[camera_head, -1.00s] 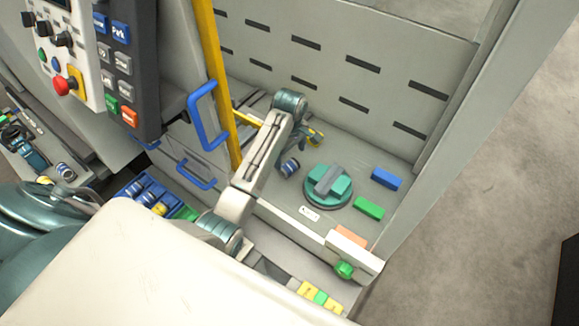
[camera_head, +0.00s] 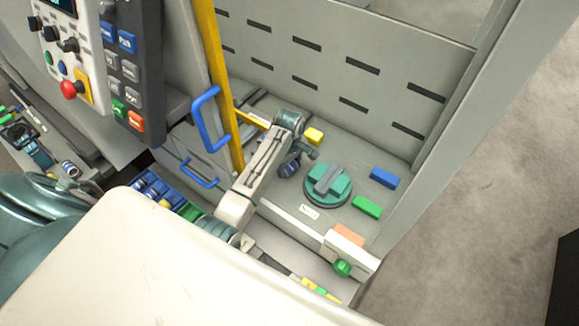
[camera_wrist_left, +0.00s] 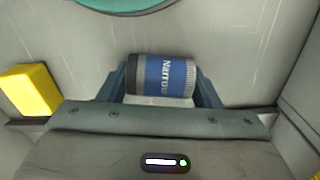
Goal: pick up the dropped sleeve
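The dropped sleeve (camera_head: 289,169), a short blue cylinder with dark and pale end bands, lies on the grey floor of the loader bay. In the left wrist view the sleeve (camera_wrist_left: 163,76) lies crosswise with its printed label facing the camera. My left gripper (camera_head: 296,161) is down at the sleeve and partly covers it. In the left wrist view the left gripper's fingers (camera_wrist_left: 162,84) stand at the sleeve's two ends with only narrow gaps; firm contact is not visible. My right gripper is out of view.
A green round fixture (camera_head: 327,186) stands close right of the sleeve, with blue (camera_head: 384,178) and green (camera_head: 367,207) blocks beyond. A yellow block (camera_head: 314,136) sits behind. A slotted wall (camera_head: 330,65), yellow post (camera_head: 222,90) and blue handle (camera_head: 208,118) bound the bay.

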